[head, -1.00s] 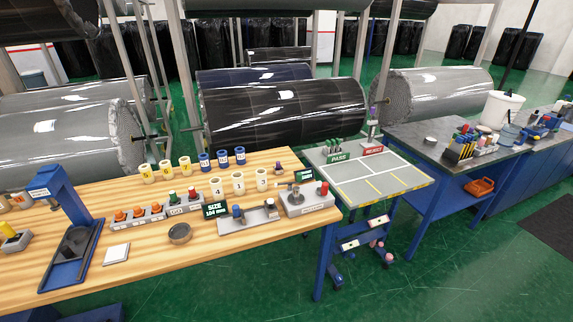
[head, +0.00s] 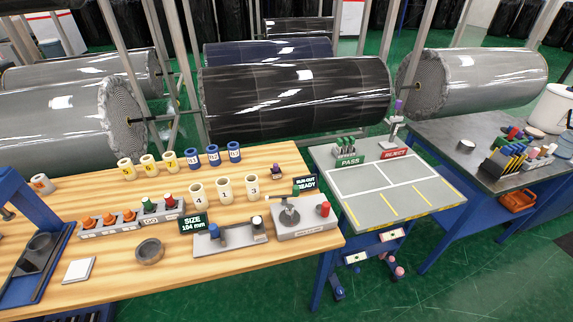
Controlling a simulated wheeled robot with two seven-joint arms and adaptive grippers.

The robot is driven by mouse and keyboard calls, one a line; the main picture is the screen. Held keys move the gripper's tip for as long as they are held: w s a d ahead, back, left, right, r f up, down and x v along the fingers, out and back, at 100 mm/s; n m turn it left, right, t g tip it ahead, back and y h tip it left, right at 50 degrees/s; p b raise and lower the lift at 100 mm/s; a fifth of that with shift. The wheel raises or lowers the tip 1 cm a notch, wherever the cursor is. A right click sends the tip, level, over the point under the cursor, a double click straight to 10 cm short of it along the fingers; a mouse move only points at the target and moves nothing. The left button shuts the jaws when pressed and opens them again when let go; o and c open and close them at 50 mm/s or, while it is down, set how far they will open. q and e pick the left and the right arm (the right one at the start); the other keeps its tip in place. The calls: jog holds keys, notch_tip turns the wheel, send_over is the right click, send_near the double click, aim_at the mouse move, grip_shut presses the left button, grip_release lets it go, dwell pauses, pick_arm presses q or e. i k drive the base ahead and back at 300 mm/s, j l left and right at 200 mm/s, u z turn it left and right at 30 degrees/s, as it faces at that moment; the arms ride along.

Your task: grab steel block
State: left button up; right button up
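Neither of my grippers shows in the head view. No part is plainly marked as the steel block. Several grey, metal-looking pieces on the wooden bench (head: 120,285) could be it. One is a grey block with a round dial and a red knob (head: 303,218), at the bench's right end. Another is a flat grey fixture with blue and black-and-white posts (head: 230,240), left of it. A long grey rack (head: 130,220) holds orange, green and red knobs. A pale square plate (head: 79,270) and a dark grey ring (head: 149,251) lie near the front.
Numbered cream and blue cylinders (head: 213,155) stand along the bench. A blue press (head: 25,245) is at left. A grey table with PASS and REJECT signs (head: 385,185) stands right of the bench, then a dark workbench (head: 440,135). Large wrapped rolls (head: 295,98) lie behind. Green floor is open at front right.

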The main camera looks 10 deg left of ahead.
aim_at(276, 173)
jog(key=i+l, duration=0.2)
jog(key=i, duration=0.25)
jog(key=i+l+z, duration=0.1)
jog(key=i+l, duration=0.15)
jog(key=i, duration=0.25)
